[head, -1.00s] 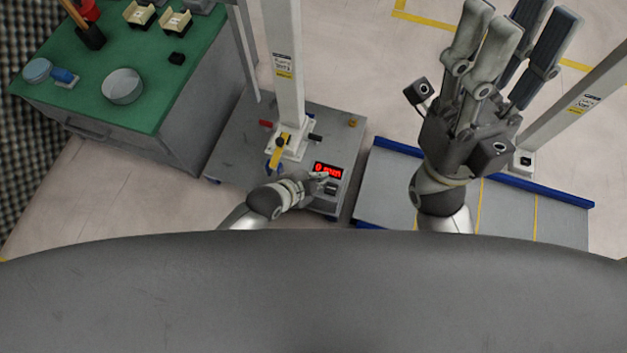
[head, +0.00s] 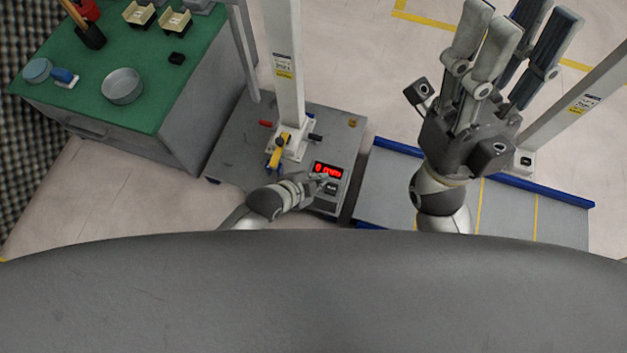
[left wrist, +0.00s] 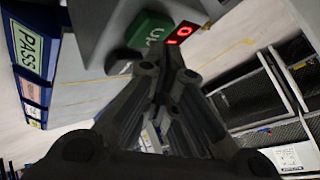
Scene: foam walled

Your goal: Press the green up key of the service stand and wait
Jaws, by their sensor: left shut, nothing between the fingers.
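The service stand (head: 235,135) is a grey base with a white column (head: 284,65) and a small panel with a lit red display (head: 328,170). In the left wrist view, the green up key (left wrist: 150,28) shows at the top, beside the red display (left wrist: 184,33). My left gripper (head: 318,180) is shut and empty at the panel. Its fingertips (left wrist: 172,52) lie by the key's lower right edge; I cannot tell whether they touch it. In the head view, the fingers hide the key. My right gripper (head: 510,50) is raised, open and empty, at the upper right.
A green-topped bench (head: 150,80) at the left holds a round dish (head: 122,86), small trays and tools. A grey platform with blue edges (head: 385,185) and a second white post (head: 580,105) stand right of the stand. Yellow-lined floor lies clear behind.

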